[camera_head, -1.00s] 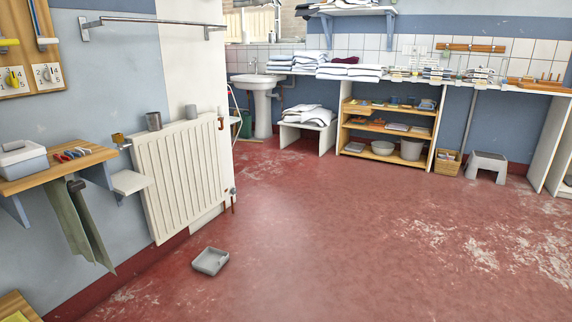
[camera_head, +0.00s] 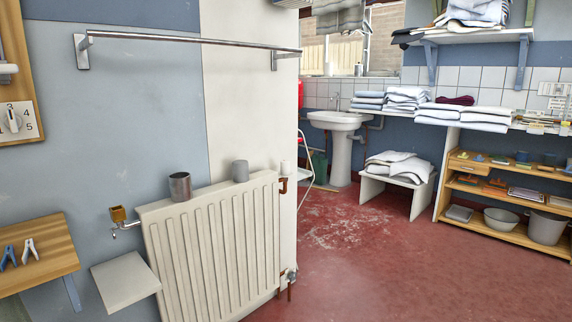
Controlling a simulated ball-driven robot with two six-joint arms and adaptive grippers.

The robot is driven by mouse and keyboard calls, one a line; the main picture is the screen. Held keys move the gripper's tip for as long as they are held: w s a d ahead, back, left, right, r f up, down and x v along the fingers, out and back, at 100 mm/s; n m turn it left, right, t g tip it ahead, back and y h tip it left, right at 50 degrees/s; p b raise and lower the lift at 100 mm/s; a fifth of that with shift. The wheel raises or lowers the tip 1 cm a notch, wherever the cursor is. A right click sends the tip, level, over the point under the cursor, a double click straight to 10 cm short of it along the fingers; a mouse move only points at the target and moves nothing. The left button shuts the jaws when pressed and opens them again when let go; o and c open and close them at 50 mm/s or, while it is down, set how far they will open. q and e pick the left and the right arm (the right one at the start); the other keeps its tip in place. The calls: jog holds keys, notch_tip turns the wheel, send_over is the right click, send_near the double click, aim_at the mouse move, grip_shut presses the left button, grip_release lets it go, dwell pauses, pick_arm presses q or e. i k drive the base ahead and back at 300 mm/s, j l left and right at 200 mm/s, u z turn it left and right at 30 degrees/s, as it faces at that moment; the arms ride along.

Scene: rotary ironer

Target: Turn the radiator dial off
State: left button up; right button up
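The cream radiator (camera_head: 215,240) hangs on the wall left of the middle. A small white cylindrical knob (camera_head: 285,168) stands upright above a copper pipe at its top right corner. No markings can be read on it from here. A grey valve (camera_head: 291,275) sits at the lower right corner. A separate round dial (camera_head: 13,121) with numbers around it is on a wooden board at the left edge, partly cut off. Neither of my grippers is in view.
A metal cup (camera_head: 180,186) and a grey cup (camera_head: 240,171) stand on the radiator's top. A brass-coloured fitting (camera_head: 118,216), a small white shelf (camera_head: 125,281) and a wooden shelf (camera_head: 35,257) are to its left. Red floor (camera_head: 350,265) right of the radiator is clear.

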aim_at(285, 164)
jog(key=i+l+u, duration=0.1)
jog(key=u, duration=0.95)
jog(key=i+l+u, duration=0.2)
jog(key=l+u, duration=0.25)
jog(key=l, duration=0.15)
jog(key=i+l+u, duration=0.1)
jog(key=l+u, duration=0.35)
jog(key=l, duration=0.2)
jog(key=l+u, duration=0.45)
jog(key=l, duration=0.2)
